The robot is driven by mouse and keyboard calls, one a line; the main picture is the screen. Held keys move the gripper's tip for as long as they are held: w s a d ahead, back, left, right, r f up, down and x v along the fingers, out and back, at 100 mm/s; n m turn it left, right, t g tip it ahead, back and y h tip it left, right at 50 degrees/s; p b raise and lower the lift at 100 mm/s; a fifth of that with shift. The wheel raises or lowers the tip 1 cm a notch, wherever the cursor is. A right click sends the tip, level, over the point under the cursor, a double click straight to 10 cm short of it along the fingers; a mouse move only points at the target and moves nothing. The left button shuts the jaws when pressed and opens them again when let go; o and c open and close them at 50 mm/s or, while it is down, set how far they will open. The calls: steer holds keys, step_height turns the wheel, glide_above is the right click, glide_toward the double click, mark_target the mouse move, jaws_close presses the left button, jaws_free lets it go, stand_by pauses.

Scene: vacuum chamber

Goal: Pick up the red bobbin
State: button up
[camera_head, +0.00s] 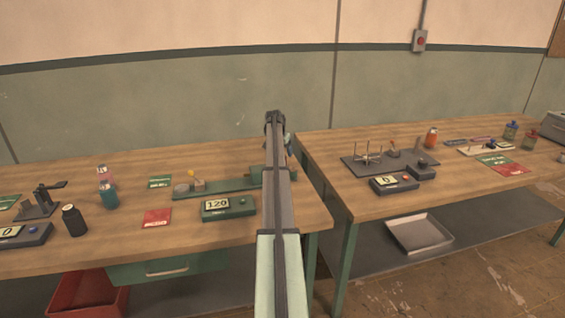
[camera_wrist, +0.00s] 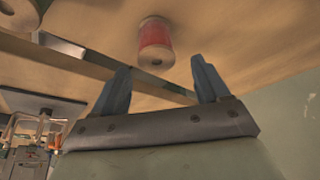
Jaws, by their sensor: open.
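The red bobbin (camera_wrist: 154,42) shows in the wrist view, red thread between pale wooden ends, near the wooden surface. One round end with a small hole faces my camera. My gripper (camera_wrist: 160,65) is open, with its two blue-grey fingers apart and nothing held between them. The bobbin lies beyond the fingertips, in line with the gap between them, and appears apart from them. In the head view I cannot make out the red bobbin; my arm covers part of the left bench there, and the gripper's fingers are not clear.
Another wooden bobbin (camera_wrist: 20,14) is cut off at the wrist view's top left. In the head view, a green rail device (camera_head: 217,187) and a display box reading 120 (camera_head: 228,208) stand left of my arm. A gap separates the left bench (camera_head: 130,247) from the right bench (camera_head: 345,204).

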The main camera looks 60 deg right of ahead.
steer(key=shift+a+f+x, duration=0.1)
steer(key=shift+a+x, duration=0.05)
steer(key=shift+x, duration=0.7)
steer(key=shift+a+f+x, duration=0.1)
steer(key=shift+a+x, duration=0.1)
steer(key=shift+x, duration=0.65)
steer(key=shift+a+x, duration=0.15)
steer(key=shift+x, duration=0.7)
steer(key=shift+s, duration=0.15)
steer(key=shift+c, duration=0.4)
steer(key=c, duration=1)
steer(key=shift+o, duration=0.2)
steer(key=shift+r, duration=0.15)
